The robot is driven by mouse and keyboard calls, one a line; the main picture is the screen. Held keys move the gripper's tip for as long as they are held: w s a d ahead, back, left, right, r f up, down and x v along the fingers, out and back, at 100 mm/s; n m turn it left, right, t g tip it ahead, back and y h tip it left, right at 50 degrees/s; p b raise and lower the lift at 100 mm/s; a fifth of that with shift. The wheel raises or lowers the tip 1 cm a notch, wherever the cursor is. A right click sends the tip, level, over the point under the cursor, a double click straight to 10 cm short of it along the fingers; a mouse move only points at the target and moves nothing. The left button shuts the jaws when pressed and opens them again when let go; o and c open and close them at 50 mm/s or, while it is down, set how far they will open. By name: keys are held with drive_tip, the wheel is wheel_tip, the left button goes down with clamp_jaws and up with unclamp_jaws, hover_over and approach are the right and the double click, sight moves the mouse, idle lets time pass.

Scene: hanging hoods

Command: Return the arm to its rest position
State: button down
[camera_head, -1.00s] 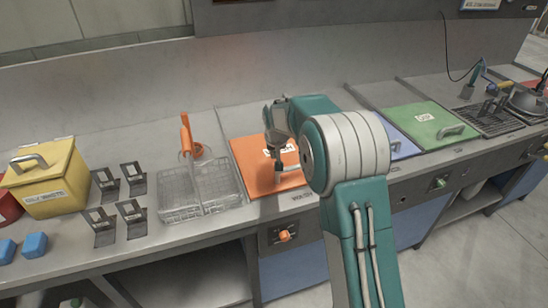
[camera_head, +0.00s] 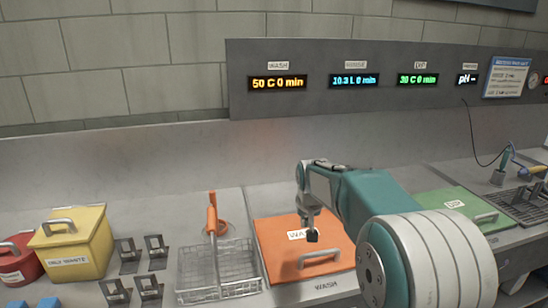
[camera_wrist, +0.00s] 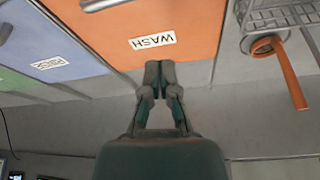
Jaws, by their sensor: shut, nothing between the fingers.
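My gripper (camera_head: 312,236) hangs over the orange WASH lid (camera_head: 335,249) in the head view, with its fingers pointing down. In the wrist view my gripper (camera_wrist: 159,68) has its fingertips together with nothing between them, in front of the lower edge of the orange lid (camera_wrist: 185,22). My teal arm reaches in from the lower right of the head view and hides part of the counter behind it. I cannot tell the exact height of the fingertips above the lid.
A wire basket (camera_head: 232,268) with an orange handle (camera_head: 212,212) stands left of the lid. A yellow box (camera_head: 78,243), a red pot (camera_head: 18,262) and several small black stands (camera_head: 128,252) are further left. A green DIP lid (camera_head: 462,208) is at right. A display panel (camera_head: 400,75) hangs behind.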

drive_tip(key=s+d+r, duration=0.2)
drive_tip(key=s+r, duration=0.2)
drive_tip(key=s, duration=0.6)
drive_tip(key=s+d+r, duration=0.1)
drive_tip(key=s+r, duration=0.4)
drive_tip(key=s, duration=0.5)
drive_tip(key=s+f, duration=0.2)
drive_tip(key=s, duration=0.6)
drive_tip(key=s+d+f+t, duration=0.1)
drive_tip(key=s+f, duration=0.1)
drive_tip(key=s, duration=0.6)
drive_tip(key=shift+d, duration=0.15)
drive_tip(key=shift+d+r, duration=0.1)
